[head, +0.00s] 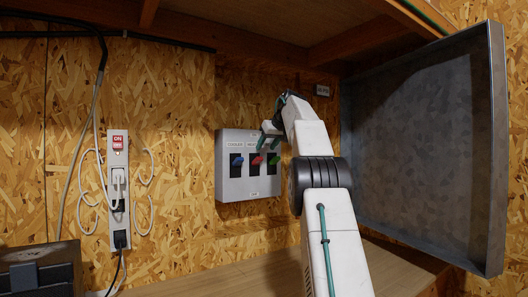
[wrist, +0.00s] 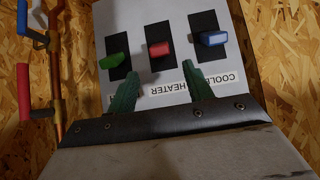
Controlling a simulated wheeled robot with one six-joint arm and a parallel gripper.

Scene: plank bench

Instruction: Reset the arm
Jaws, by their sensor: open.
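My gripper (head: 268,140) is open and empty in front of the upper part of a grey switch box (head: 230,190) on the wall. The box has three levers in dark slots: blue (head: 237,161), red (head: 256,160) and green (head: 273,159). In the wrist view, which is upside down, the green lever (wrist: 114,61), red lever (wrist: 158,49) and blue lever (wrist: 213,38) all show. My two green fingers (wrist: 160,70) are spread apart below the red lever in that picture, near the COOLER and HEATER labels. No lever is between them. My arm reaches up from the lower right.
An open metal door (head: 425,140) stands to the right of my arm. A wooden shelf (head: 240,20) hangs above. A power strip (head: 119,190) with cables is at left, above a dark box (head: 40,270). Pipes with a red handle (wrist: 23,90) show in the wrist view.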

